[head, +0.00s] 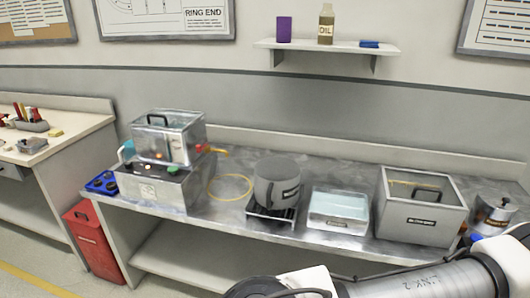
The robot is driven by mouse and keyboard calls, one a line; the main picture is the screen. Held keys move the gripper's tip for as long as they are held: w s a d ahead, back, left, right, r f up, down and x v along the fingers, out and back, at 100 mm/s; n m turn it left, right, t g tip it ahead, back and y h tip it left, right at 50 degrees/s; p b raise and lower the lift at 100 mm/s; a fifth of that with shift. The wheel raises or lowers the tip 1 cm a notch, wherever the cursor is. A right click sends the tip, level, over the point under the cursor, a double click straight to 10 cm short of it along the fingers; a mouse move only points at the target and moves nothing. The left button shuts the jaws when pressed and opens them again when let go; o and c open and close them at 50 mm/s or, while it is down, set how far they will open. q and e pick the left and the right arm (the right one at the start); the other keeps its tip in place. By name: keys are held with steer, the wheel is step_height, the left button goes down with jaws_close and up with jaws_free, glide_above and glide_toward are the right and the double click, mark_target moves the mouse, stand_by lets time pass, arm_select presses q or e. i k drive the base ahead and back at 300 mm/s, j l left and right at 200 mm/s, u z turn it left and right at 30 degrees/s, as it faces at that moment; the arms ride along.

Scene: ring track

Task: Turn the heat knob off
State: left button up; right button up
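A metal heating unit (157,189) stands at the left end of the steel bench, with a clear-sided lidded box (168,135) on top. An orange glow shows low inside the box. Small dark round parts, which may be knobs, show at the unit's upper left; they are too small to tell which is the heat knob or how it is turned. A blue panel (102,182) with dark round parts sits at the unit's left. Neither gripper is in view. A link of one of my arms crosses the bottom right.
Along the bench (225,205) are a yellow ring (231,187), a grey pot (277,184), a water tray (338,209), a grey bin (420,215) and a metal can (493,214). A red container (94,245) stands on the floor at the bench's left end.

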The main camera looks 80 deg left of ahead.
mark_target(128, 165)
steer(key=u, duration=3.55)
